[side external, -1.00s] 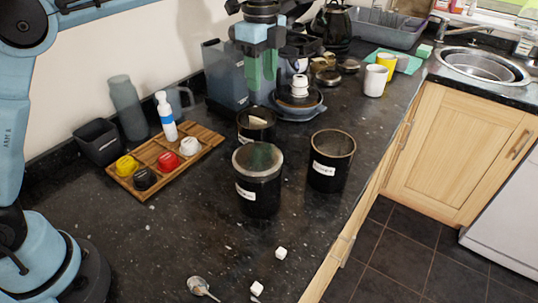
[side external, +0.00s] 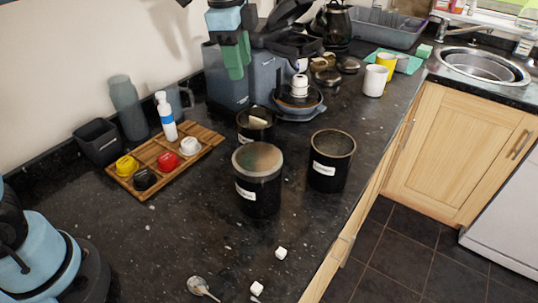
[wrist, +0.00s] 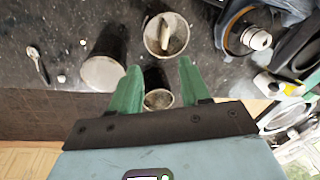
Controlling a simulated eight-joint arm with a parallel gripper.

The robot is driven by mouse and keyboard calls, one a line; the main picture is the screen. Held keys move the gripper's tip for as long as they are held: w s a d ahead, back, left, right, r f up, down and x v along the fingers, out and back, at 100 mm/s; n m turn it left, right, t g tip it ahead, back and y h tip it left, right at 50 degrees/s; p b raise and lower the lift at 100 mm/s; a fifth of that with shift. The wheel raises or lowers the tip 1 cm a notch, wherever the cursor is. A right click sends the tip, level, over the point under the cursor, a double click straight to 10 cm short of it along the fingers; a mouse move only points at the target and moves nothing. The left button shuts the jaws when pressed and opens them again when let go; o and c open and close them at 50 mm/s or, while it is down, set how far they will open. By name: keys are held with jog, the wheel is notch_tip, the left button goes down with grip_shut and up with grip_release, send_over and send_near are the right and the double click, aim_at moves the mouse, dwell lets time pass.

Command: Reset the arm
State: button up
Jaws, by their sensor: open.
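My gripper (side external: 237,62) has green fingers and is raised above the back of the counter, in front of a grey bin-like machine. In the wrist view my gripper (wrist: 158,85) shows its two fingers spread apart with nothing held between them. Below it stand three dark labelled canisters: a front one (side external: 258,195) with a lid-like top, a right one (side external: 330,175) and a rear one (side external: 256,135) that is open with a pale item inside. The wrist view shows the open canister (wrist: 166,35) beyond the fingertips.
A wooden tray (side external: 128,184) holds yellow, black, red and white pods; a white-blue bottle (side external: 166,118) stands at its back edge. White cubes (side external: 281,253) and a spoon (side external: 200,286) lie in front. A stacked pot (side external: 299,103), cups (side external: 375,80) and a sink (side external: 483,68) are farther back.

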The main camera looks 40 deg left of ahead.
jog(key=s+a+f+n+t, duration=0.2)
jog(key=s+f+n, duration=0.3)
jog(key=s, duration=0.3)
jog(key=s+a+f+n+t, duration=0.3)
jog(key=s+f+n, duration=0.2)
jog(key=s+n, duration=0.2)
jog(key=shift+s+n, duration=0.35)
jog(key=shift+n, duration=0.35)
jog(key=shift+o, duration=0.5)
